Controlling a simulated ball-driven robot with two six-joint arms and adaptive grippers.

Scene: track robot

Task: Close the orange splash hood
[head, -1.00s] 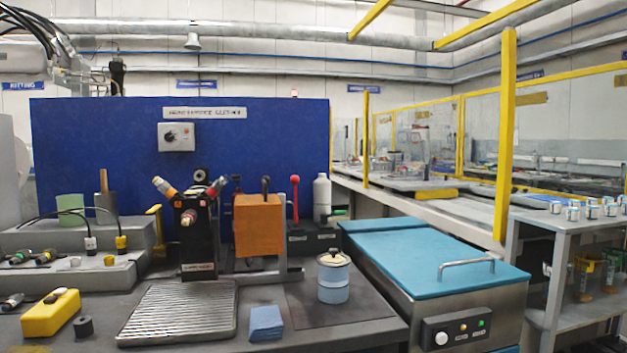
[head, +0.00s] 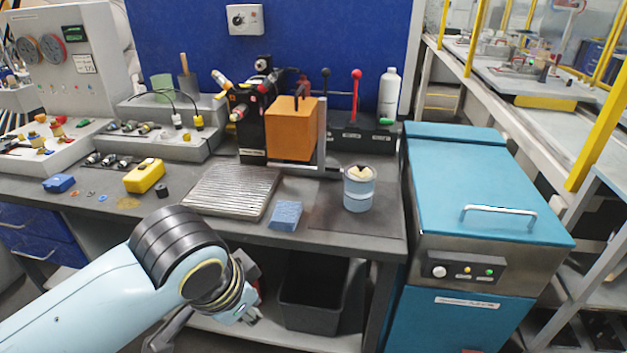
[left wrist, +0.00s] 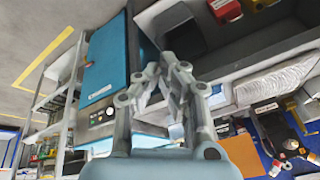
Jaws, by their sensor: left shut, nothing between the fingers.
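The orange splash hood (head: 292,132) is a boxy orange cover on the bench in the head view. It sits beside the black tool unit (head: 250,132), against a grey upright post, with a dark handle at its top. I cannot tell how far open it is. My left gripper (head: 250,312) is low in front of the bench edge, well below and in front of the hood and apart from it. In the left wrist view the fingers (left wrist: 165,72) are shut with nothing held. My right gripper is not in view.
A ribbed metal tray (head: 232,192), a blue cloth (head: 286,215) and a light-blue canister (head: 359,189) stand in front of the hood. A red-knobbed lever (head: 356,92) and white bottle (head: 389,93) are right of it. A teal-lidded cabinet (head: 480,185) flanks the bench.

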